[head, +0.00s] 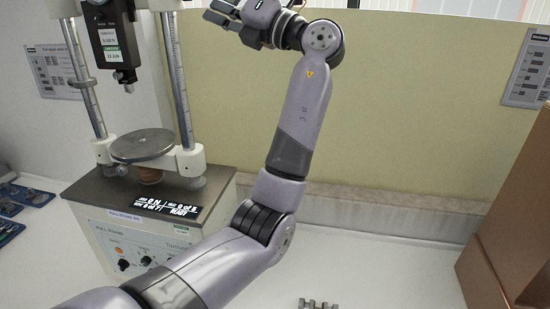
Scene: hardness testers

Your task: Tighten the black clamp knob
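The tester (150,215) stands at the left, with two upright metal columns and a round metal plate (143,145) on its base. A dark force gauge (108,38) hangs between the columns. I cannot clearly pick out the black clamp knob; a collar (86,83) sits on the left column, and small dark knobs (146,260) are on the front panel. My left arm rises from the lower left across the picture. My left gripper (222,12) is at the top edge, right of the columns and partly cut off; its opening is unclear.
Brown boxes (510,220) stand at the right. Blue trays with small parts (22,197) lie at the far left. The white tabletop (390,265) right of my arm is mostly clear. A yellow panel stands behind.

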